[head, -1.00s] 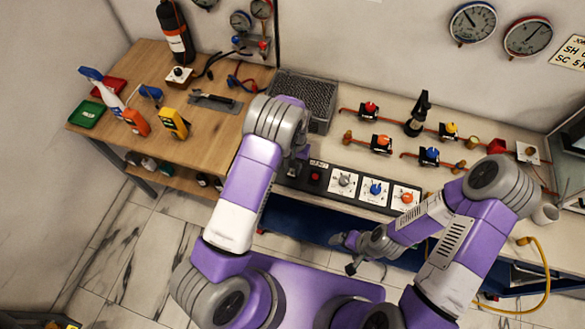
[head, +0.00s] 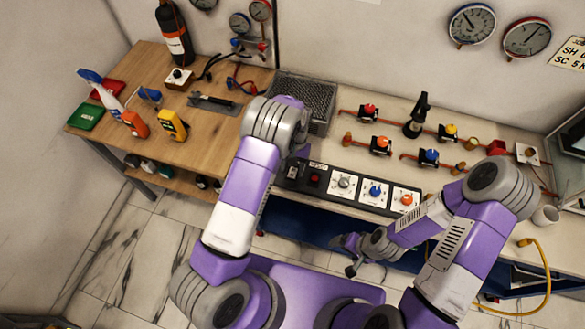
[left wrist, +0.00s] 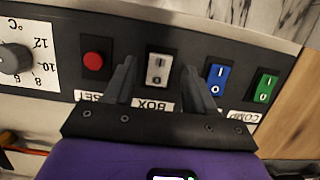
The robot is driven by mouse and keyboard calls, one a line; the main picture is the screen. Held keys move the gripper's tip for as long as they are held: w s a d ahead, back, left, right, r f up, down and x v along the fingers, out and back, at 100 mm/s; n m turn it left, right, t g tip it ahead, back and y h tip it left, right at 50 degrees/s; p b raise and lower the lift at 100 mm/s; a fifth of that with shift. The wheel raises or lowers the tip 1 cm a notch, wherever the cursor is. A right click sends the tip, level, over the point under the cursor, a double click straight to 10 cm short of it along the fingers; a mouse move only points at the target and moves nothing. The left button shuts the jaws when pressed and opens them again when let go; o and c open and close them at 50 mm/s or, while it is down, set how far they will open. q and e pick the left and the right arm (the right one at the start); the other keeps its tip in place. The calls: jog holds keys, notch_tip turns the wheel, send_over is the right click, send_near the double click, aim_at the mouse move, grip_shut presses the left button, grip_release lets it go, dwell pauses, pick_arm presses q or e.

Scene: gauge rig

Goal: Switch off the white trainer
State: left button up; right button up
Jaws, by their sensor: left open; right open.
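A white rocker switch (left wrist: 158,70) sits on the dark control panel (left wrist: 125,50), above an upside-down "BOX" label in the left wrist view. I see no label reading "trainer". My left gripper (left wrist: 159,76) is open, with one finger on each side of the white rocker in the picture. I cannot tell whether the fingers touch the panel or which way the rocker is tipped. My right gripper (head: 347,255) is open and empty, low in front of the bench.
Beside the white rocker are a red button (left wrist: 93,60), a blue rocker (left wrist: 216,78) and a green rocker (left wrist: 262,87). Three dials, one with an orange knob (head: 407,199), continue along the panel. A white box (head: 179,79) with a black knob stands on the wooden table (head: 215,130).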

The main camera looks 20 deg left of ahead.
aim_at(294, 168)
pick_arm(q)
jog(key=v, duration=0.6)
jog(key=shift+r, duration=0.3)
